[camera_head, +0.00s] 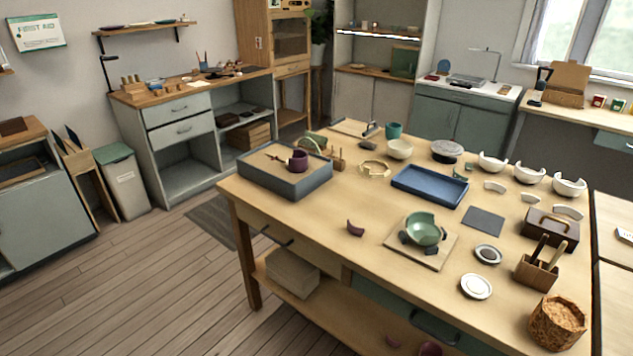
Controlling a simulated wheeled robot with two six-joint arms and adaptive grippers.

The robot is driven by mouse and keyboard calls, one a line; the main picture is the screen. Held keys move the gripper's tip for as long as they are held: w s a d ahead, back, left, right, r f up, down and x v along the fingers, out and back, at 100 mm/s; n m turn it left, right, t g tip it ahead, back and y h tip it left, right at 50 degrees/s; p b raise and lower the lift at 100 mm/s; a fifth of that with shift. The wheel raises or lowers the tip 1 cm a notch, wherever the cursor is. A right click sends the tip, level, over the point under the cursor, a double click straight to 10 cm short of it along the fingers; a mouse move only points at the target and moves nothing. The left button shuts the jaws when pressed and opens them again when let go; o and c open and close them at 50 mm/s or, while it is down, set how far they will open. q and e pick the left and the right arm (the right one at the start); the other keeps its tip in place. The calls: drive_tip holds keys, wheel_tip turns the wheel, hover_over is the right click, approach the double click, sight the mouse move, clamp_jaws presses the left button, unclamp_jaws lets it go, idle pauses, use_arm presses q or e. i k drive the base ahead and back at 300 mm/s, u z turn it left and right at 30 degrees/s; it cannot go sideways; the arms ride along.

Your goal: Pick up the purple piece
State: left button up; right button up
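A small curved dark purple piece (355,228) lies on the wooden table (330,215), near its front edge and left of the square board. A purple cup-like vessel (298,160) stands in the grey box-like tray (285,180) at the table's left end; whether its rim is broken is too small to tell. Two more purplish things, a small one (393,341) and a rounder one (430,349), show low down at the bottom edge, seemingly on the table's lower shelf. Neither of my grippers is in view.
Right of the purple piece, a broken green bowl (423,229) sits on dark supports on a square board (438,258). A blue tray (430,186) lies behind. White bowls (527,174) and shards line the far right. Bare tabletop surrounds the purple piece.

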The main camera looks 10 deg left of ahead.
sight(353, 231)
drive_tip(key=u, duration=0.75)
drive_tip(key=i, duration=1)
drive_tip(key=z, duration=1.15)
